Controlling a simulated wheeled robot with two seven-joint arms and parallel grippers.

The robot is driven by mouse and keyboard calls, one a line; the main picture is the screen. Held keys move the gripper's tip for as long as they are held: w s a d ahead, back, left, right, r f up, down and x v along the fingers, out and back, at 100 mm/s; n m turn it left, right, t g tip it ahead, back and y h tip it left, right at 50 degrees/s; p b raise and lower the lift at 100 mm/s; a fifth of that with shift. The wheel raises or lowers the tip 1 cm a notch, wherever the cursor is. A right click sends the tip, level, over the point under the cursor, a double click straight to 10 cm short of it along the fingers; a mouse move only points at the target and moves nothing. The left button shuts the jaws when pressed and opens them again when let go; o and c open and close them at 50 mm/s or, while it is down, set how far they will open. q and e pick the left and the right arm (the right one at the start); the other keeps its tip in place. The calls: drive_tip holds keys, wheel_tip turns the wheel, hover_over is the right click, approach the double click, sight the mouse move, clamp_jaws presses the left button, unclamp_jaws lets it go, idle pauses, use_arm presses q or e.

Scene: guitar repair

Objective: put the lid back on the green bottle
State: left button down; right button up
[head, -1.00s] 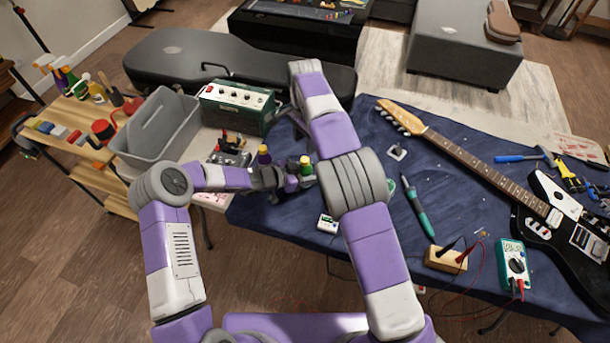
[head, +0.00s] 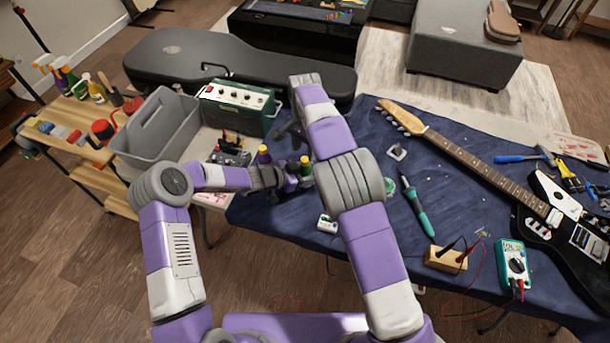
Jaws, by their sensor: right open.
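The green bottle (head: 305,162) stands near the left end of the blue-covered table, with a small yellowish top showing. My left gripper (head: 298,181) is low beside it, its dark fingers at the bottle's lower part; whether they close on it is too small to tell. My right gripper (head: 284,129) is open, behind the bottle and close to the green amplifier, partly hidden by my own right arm. I cannot make out a separate lid.
A green amplifier (head: 238,108), grey caddy (head: 158,130) and guitar case (head: 165,62) lie behind and left. A soldering iron (head: 417,208) and electric guitar (head: 545,210) lie to the right.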

sight(305, 159)
drive_tip(key=shift+f, duration=1.8)
clamp_jaws()
drive_tip(key=shift+o, duration=0.8)
unclamp_jaws()
wheel_tip(305, 159, up, 12)
